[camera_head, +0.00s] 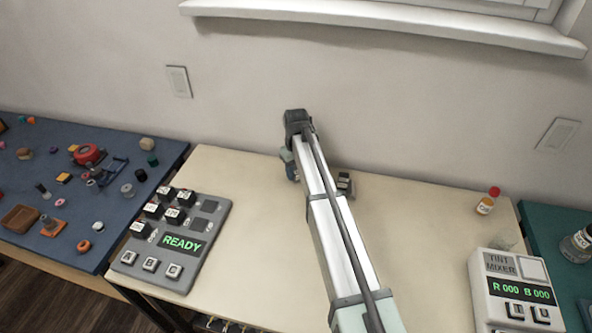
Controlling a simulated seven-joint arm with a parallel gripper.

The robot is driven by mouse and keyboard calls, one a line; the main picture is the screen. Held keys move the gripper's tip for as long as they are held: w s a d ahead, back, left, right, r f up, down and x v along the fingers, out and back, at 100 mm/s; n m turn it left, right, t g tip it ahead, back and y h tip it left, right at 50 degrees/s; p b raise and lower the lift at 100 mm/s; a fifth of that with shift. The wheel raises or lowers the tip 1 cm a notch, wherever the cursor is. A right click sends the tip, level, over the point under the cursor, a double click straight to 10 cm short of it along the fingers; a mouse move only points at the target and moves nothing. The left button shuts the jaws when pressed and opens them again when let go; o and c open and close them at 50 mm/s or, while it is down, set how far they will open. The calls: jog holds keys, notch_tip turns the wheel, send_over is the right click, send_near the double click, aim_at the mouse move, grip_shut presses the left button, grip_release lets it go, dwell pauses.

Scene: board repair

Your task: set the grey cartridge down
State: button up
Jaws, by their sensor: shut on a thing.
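My arm reaches away over the cream table and hides most of my gripper. Part of its wrist end (290,166) shows low over the table, left of the arm. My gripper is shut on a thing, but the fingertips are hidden. A small dark grey block with a paler top (345,184) shows just right of the arm, at table height; it appears to be the grey cartridge. I cannot tell whether it touches the table or how the jaws meet it.
A grey panel (190,262) reading READY, with several small blocks and dark square areas, lies left on the cream table (420,225). A red-capped bottle (487,201) and a tint mixer (516,290) stand right. A blue bench (112,206) at left holds several small items. The middle right is clear.

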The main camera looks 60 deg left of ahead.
jog(key=o, duration=1.1)
jog(key=shift+f, duration=0.1)
jog(key=shift+c, duration=0.2)
notch_tip(320, 180, up, 12)
jog(key=shift+r, duration=0.2)
